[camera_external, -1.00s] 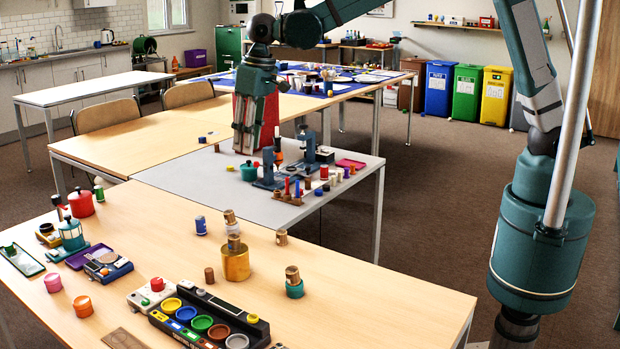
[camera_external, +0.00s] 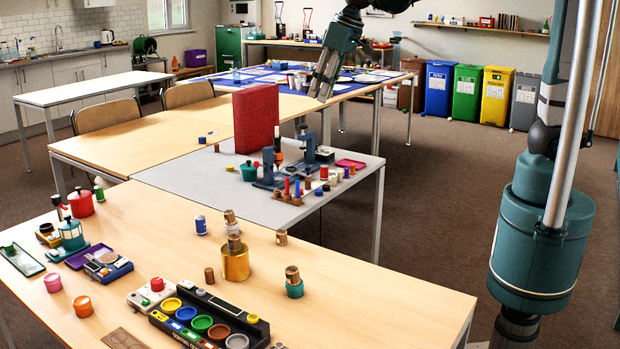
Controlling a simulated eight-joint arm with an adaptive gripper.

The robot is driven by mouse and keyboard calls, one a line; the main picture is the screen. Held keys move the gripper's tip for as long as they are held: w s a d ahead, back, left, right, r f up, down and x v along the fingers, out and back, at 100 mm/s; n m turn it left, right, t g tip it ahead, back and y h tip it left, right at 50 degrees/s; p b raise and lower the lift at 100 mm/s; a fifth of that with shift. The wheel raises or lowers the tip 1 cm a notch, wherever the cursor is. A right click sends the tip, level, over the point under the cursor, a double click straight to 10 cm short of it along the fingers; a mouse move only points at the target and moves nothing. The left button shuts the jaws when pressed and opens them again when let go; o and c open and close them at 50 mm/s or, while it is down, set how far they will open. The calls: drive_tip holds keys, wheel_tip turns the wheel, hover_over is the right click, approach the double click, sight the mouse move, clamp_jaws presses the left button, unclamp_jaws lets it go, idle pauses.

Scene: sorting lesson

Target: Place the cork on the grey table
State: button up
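My gripper (camera_external: 322,92) hangs in the air above the far side of the grey table (camera_external: 180,180), its fingers pointing down and slightly left. The fingers look close together, but I cannot tell whether they are open or shut, and I see nothing clearly between them. Small cork-like pieces stand in several places, and I cannot tell which is the task's cork. A tan cylinder (camera_external: 281,237) and a darker brown cylinder (camera_external: 209,274) stand on the front wooden table (camera_external: 350,300).
A tall red block (camera_external: 256,118) stands on the grey table's far side. Blue-grey devices (camera_external: 268,172) and several small coloured pegs crowd its right part. Its left part is bare. A brass cup (camera_external: 236,264) and a colour-dish tray (camera_external: 205,318) stand on the front table.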

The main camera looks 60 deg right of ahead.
drive_tip(key=s+d+f+t, duration=0.1)
drive_tip(key=s+d+f, duration=0.1)
drive_tip(key=s+d, duration=0.9)
drive_tip(key=s+d+f+m+t+h, duration=0.1)
drive_tip(key=s+d+f+t, duration=0.1)
drive_tip(key=s+d, duration=1)
drive_tip(key=shift+d+f+t, duration=0.3)
drive_tip(key=shift+d, duration=0.6)
drive_tip(key=shift+o, duration=0.5)
